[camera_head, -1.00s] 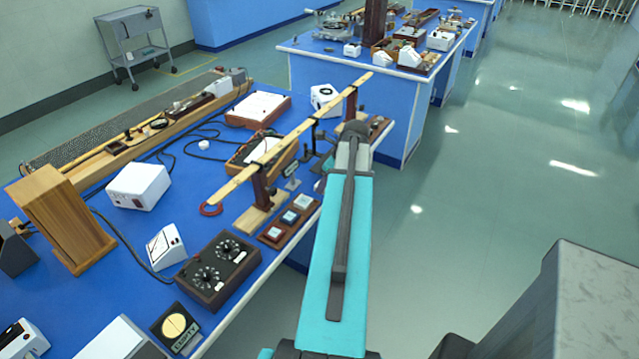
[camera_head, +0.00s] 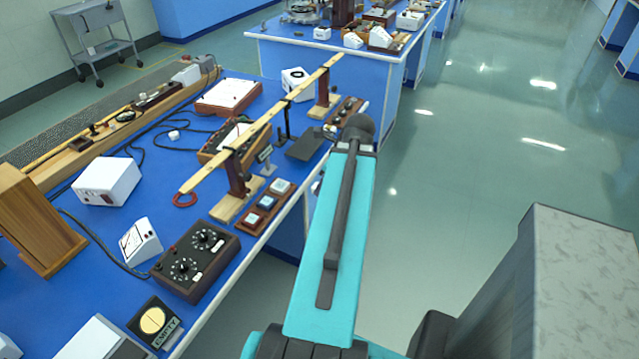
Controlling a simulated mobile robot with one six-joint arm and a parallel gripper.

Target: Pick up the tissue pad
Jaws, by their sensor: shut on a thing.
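My arm (camera_head: 335,230) reaches up the middle of the view along the right edge of the near blue bench (camera_head: 185,235). Its far joint (camera_head: 357,130) stands near the far right corner of that bench. My gripper does not show; the arm links hide what lies behind them. I cannot make out the tissue pad for certain.
A long wooden bar (camera_head: 262,123) on stands runs along the bench. Near it are a box with three buttons (camera_head: 265,208), a dark flat block (camera_head: 306,146), a two-dial box (camera_head: 195,262) and an "EMPTY" sign (camera_head: 154,322). The floor (camera_head: 480,150) at right is clear.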

